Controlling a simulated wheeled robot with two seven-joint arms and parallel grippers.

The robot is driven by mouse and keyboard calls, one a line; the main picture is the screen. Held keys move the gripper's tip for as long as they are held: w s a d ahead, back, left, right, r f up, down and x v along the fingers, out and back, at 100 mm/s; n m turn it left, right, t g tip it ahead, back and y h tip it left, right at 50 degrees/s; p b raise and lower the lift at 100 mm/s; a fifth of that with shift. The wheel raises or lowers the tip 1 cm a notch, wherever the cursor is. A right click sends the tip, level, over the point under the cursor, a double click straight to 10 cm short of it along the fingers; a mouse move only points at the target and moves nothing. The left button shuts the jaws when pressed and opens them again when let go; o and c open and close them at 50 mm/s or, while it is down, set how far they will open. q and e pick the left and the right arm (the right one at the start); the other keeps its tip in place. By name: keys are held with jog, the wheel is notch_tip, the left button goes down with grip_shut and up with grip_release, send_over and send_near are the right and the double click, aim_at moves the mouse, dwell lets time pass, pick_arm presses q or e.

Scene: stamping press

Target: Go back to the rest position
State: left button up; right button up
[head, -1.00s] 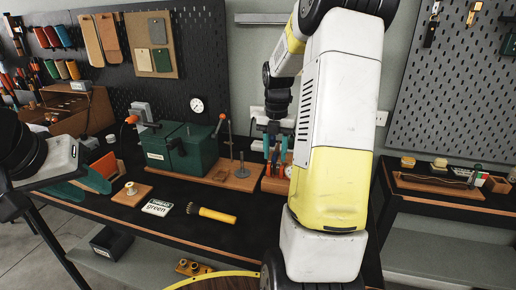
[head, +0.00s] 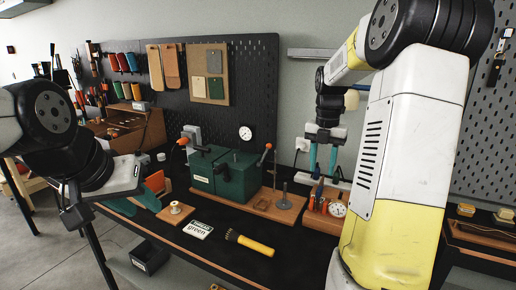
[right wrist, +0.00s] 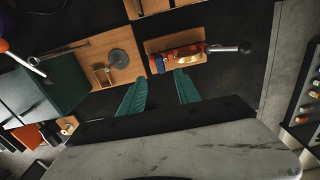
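My left gripper (head: 132,208) hangs at the left over the edge of the black table. Its teal fingers are spread, and I see nothing held between them. My right gripper (head: 322,174) is raised above the wooden tool holder (head: 318,222) at the back right of the table. Its two teal fingers are apart and empty, as the right wrist view (right wrist: 161,77) also shows. The green press (head: 232,178) stands on a wooden base, apart from both grippers. A card reading "green" (head: 198,230) and a yellow-handled brush (head: 252,244) lie in front of it.
A wooden block with a spool (head: 176,210) sits left of the card, close to my left gripper. A black pegboard (head: 262,80) stands behind. A second bench (head: 480,238) is at the right. My right arm hides part of the table's right side.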

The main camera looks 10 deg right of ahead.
jog(key=s+a+r+m+t+y, duration=0.1)
jog(key=s+a+r+m+t, duration=0.2)
jog(key=s+a+m, duration=0.5)
jog(key=s+a+r+m+t+y, duration=0.1)
jog(key=s+a+m, duration=0.7)
jog(key=m, duration=1.1)
jog(key=shift+s+a+r+m+t, duration=0.35)
jog(key=shift+s+r+t, duration=0.65)
jog(key=shift+s, duration=1)
jog(key=shift+d+f, duration=0.1)
